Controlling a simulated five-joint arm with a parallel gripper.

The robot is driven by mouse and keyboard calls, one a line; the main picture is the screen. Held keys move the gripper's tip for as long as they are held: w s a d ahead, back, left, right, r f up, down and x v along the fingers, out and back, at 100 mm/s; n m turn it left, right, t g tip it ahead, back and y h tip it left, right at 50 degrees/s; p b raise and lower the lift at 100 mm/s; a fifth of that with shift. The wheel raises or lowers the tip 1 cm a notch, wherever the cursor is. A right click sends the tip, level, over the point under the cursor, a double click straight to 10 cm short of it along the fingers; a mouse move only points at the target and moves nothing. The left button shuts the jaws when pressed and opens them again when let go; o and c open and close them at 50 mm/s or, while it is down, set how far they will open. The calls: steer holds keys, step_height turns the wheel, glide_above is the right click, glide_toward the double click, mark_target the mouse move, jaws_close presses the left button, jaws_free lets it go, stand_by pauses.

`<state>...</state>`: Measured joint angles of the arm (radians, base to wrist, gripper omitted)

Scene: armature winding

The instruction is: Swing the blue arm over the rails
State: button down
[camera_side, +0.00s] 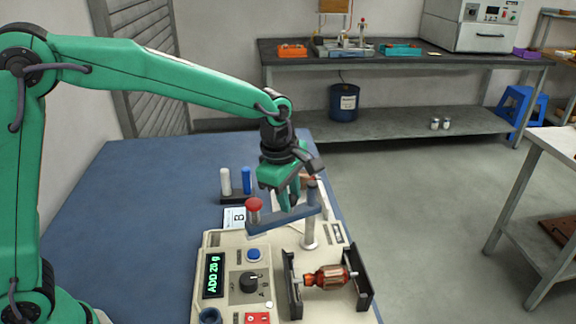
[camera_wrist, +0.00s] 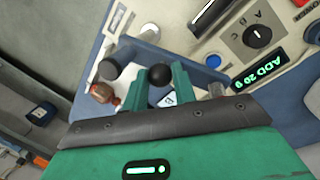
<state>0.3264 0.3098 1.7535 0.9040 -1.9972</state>
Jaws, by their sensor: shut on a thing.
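My gripper (camera_side: 288,203) is over the bar, behind the rails in the side view. In the wrist view its fingers (camera_wrist: 161,88) are closed around a black ball knob (camera_wrist: 160,73), apparently on the blue arm (camera_wrist: 131,49). The knob is hidden in the side view.
The cream console has a display (camera_side: 213,276) reading "ADD 20 g", a dial (camera_side: 251,282) and a blue button (camera_side: 254,254). White (camera_side: 225,181) and blue (camera_side: 246,180) cylinders stand behind. The blue mat (camera_side: 120,220) is clear on the left.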

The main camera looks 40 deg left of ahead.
mark_target(285, 215)
steer(key=shift+d, duration=0.15)
stand_by(0.3)
steer(key=c, duration=1.1)
jaws_free()
steer(key=shift+c, duration=0.2)
step_height(285, 215, up, 8)
steer(key=s, duration=0.1)
steer(key=shift+s+a+f, duration=0.15)
steer(key=shift+a, duration=0.1)
